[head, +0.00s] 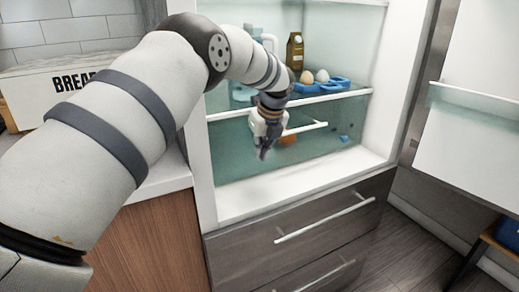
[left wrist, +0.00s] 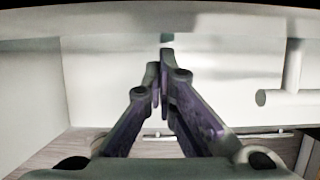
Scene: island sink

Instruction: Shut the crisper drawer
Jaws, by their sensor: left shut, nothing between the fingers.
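The crisper drawer (head: 235,160) is the see-through teal drawer at the bottom of the open fridge, with a white bar handle (head: 312,127). I cannot tell exactly how far out it stands. My left gripper (head: 263,154) is shut and empty, pointing down in front of the drawer and covering the left part of the handle. In the left wrist view its fingertips (left wrist: 161,65) are together, and a pale bar handle (left wrist: 278,97) shows to their right, apart from them. Whether the fingers touch the drawer front is unclear. My right gripper is not in view.
A shelf (head: 335,96) above the drawer holds a blue egg tray (head: 338,82) with eggs and a brown bottle (head: 295,50). The fridge door (head: 480,95) is open at the right. Dark lower drawers (head: 245,255) lie below. A bread box (head: 50,85) stands on the left counter.

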